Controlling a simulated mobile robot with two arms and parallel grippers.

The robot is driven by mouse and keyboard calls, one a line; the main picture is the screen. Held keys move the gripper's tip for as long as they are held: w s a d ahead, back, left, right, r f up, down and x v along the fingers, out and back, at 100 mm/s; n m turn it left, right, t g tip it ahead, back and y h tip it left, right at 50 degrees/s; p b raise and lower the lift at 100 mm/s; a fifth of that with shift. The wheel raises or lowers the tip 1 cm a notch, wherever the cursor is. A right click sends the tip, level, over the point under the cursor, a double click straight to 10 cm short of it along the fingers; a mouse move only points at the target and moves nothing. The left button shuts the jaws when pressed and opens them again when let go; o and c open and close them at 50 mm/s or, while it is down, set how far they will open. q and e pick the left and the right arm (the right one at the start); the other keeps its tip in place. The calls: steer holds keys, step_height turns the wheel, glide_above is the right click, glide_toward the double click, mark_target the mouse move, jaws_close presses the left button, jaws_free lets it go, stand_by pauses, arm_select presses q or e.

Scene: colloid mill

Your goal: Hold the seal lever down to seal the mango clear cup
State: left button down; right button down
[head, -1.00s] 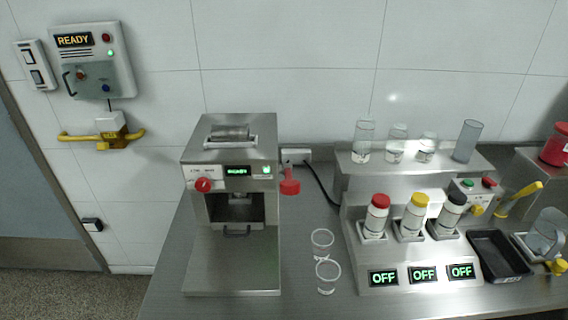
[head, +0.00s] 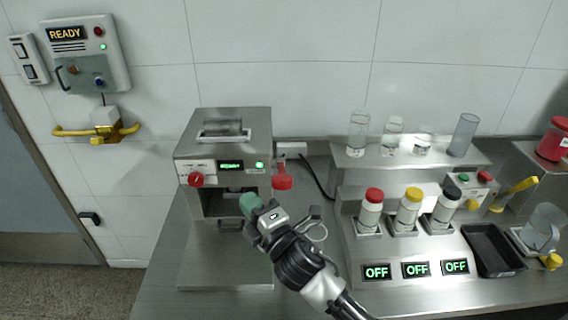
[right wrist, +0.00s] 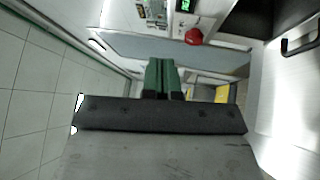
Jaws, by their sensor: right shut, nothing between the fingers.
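The sealing machine (head: 225,155) is a steel box with a lit green display and an open front bay. A red-ended lever (head: 282,182) sticks out on its right side, and a red knob (head: 196,180) sits on its front left. My right gripper (head: 250,203) is in front of the bay, lower left of the lever and apart from it. Its green fingers (right wrist: 160,75) are shut and empty in the right wrist view. I cannot make out a mango cup inside the bay. My left gripper is out of view.
A dispenser stand (head: 390,252) with red, yellow and black-capped bottles and OFF displays stands to the right. Clear cups stand on the shelf (head: 400,156) behind. A black tray (head: 493,250) lies further right. A wall panel (head: 85,55) reads READY.

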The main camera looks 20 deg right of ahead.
steer(key=s+a+r+n+g+y, duration=0.1)
steer(key=a+r+n+g+y, duration=0.4)
steer(key=n, duration=0.7)
steer(key=s+a+r+n+g+y, duration=0.1)
steer(key=a+r+n+g+y, duration=0.2)
steer(key=n+g, duration=0.6)
steer(key=a+r+n+g+y, duration=0.4)
steer(key=a+n, duration=0.1)
steer(key=n, duration=0.9)
steer(key=w+d+r+n+h, duration=0.3)
steer(key=d+n+h, duration=0.3)
steer(key=d+h, duration=0.3)
steer(key=w+d+r+n+h, duration=0.3)
steer(key=d+n+h, duration=0.3)
steer(key=d+h, duration=0.4)
steer(key=d+r, duration=0.1)
steer(key=d, duration=0.2)
steer(key=shift+t, duration=0.3)
steer(key=shift+f, duration=0.1)
